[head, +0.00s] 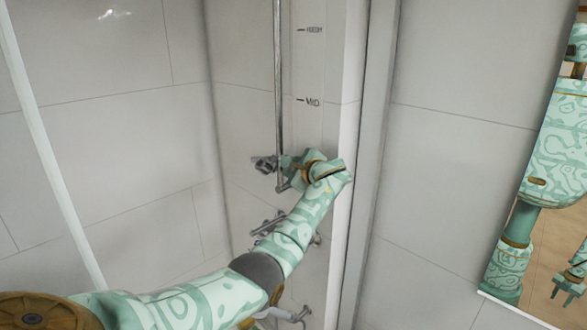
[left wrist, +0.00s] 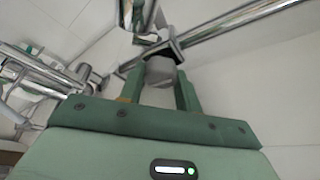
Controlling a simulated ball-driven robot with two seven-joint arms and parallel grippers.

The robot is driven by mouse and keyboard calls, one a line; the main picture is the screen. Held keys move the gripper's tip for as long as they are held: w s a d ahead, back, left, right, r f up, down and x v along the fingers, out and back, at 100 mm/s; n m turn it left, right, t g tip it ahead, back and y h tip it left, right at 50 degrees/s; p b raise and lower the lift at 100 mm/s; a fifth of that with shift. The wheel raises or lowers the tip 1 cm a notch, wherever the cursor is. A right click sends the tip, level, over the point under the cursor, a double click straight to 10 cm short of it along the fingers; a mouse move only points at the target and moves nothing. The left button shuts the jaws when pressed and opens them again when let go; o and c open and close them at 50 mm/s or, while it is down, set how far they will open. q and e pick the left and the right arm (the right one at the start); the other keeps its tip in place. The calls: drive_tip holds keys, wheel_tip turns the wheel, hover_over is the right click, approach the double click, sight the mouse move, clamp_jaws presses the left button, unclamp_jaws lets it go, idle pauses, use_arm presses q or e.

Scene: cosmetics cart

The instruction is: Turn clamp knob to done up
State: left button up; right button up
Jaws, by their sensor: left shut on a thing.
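The clamp knob is a grey rounded cap (left wrist: 160,72) on a dark and chrome clamp (left wrist: 158,46) around the chrome rail (left wrist: 225,22). In the left wrist view my left gripper (left wrist: 158,82) has one finger on each side of the knob and is shut on it. In the head view my left gripper (head: 290,167) is at the lower end of the upright rail (head: 278,85), with the clamp mostly hidden behind it. A chrome fitting (head: 263,163) sticks out to its left. The knob's turn position cannot be read. My right gripper is not directly seen.
A chrome mixer bar (head: 265,224) is on the wall below my gripper. Printed marks, one reading MID (head: 312,102), run up the wall beside the rail. A wall edge (head: 350,160) is close to my left arm. A mirror (head: 545,165) at right reflects mint arm parts.

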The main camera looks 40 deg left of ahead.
use_arm(q)
drive_tip(key=shift+r, duration=0.15)
drive_tip(key=o, duration=1)
drive_tip(key=shift+c, duration=0.2)
drive_tip(key=shift+w, duration=0.1)
drive_tip(key=shift+d, duration=0.15)
drive_tip(key=b+v, duration=0.5)
drive_tip(key=v, duration=1.1)
drive_tip(key=shift+w, duration=0.1)
